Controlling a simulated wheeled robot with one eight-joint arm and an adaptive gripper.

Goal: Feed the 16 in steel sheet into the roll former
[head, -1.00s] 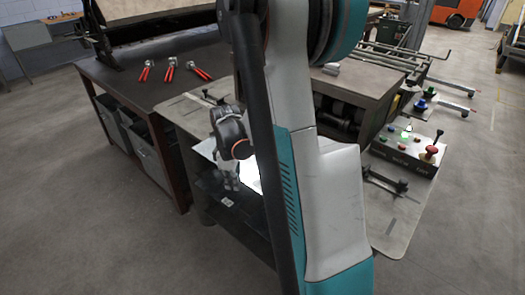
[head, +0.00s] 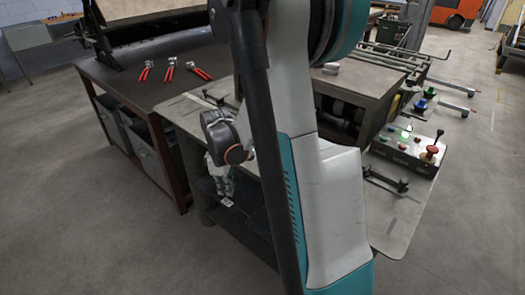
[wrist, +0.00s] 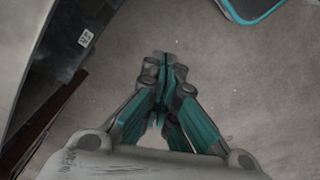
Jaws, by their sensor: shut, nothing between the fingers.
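The roll former (head: 362,84) stands behind my arm, with dark rollers (head: 338,118) under its top. Its grey feed table (head: 402,232) extends toward me, partly hidden by my arm. I cannot make out the steel sheet in either current view. My gripper (head: 222,188) hangs low at the near left edge of the feed table, pointing down. In the wrist view my gripper (wrist: 164,62) is shut and empty, with its fingertips together above the bare floor.
A control box (head: 408,152) with a lit green light and a red knob sits at the table's right. A dark workbench (head: 150,92) with several red-handled snips stands at left. A dark shelf with a white label (wrist: 85,38) lies left of my gripper. The floor at left is clear.

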